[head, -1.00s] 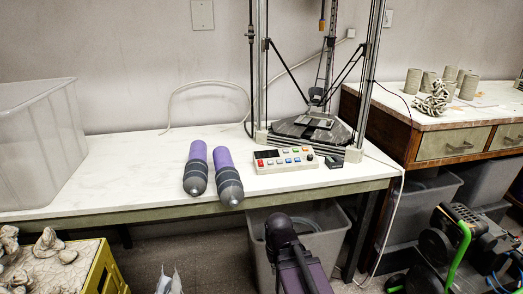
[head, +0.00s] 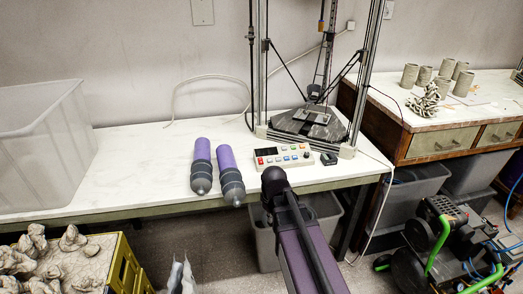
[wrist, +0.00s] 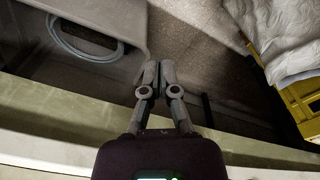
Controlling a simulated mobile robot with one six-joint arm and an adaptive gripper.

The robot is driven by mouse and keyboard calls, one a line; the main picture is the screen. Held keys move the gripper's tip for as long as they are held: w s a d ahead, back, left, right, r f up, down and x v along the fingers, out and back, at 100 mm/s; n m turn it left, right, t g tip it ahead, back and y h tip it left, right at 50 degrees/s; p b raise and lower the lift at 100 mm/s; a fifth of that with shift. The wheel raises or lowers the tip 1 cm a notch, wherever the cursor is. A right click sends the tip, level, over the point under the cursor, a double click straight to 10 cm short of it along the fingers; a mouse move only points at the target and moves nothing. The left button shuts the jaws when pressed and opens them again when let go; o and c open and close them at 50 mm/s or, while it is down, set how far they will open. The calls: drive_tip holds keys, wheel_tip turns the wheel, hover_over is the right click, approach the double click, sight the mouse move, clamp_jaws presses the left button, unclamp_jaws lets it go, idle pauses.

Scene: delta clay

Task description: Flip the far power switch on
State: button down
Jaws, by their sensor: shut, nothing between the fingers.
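No switch can be made out for certain as the far power switch. A control box (head: 283,155) with coloured buttons lies on the white table in the head view. A small black block (head: 329,158) lies just to its right. A pale wall plate (head: 202,12) is on the back wall at the top, and a small white fitting (head: 350,25) holds a cable end. My gripper (wrist: 158,72) is shut and empty in the wrist view, near the green table edge. In the head view my dark wrist is in front of the table, below the control box; the fingers are hidden.
Two purple-and-grey bottles (head: 230,177) lie left of the control box. A delta printer frame (head: 305,125) stands behind it. A clear bin (head: 40,150) is at left, a yellow crate (head: 124,268) at front left. Green-framed machinery (head: 435,235) stands at right.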

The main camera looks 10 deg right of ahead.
sight(261, 163)
drive_tip(key=w+r+n+p, duration=0.6)
drive_tip(key=w+r+p, duration=0.1)
drive_tip(key=r+p, duration=0.5)
drive_tip(key=w+r+n+t+p, duration=0.1)
drive_tip(key=w+r+n+p, duration=0.5)
drive_tip(key=r+p, duration=0.6)
drive_tip(key=shift+w+r, duration=0.9)
drive_tip(key=shift+w, duration=0.1)
drive_tip(key=shift+d+f, duration=0.1)
drive_tip(key=shift+f, duration=0.1)
drive_tip(key=w+f+b, duration=0.1)
drive_tip(key=f+b, duration=0.8)
drive_tip(key=w+f+b, duration=0.1)
drive_tip(key=f+b, duration=0.3)
drive_tip(key=shift+w+f, duration=0.15)
drive_tip(key=shift+w, duration=0.15)
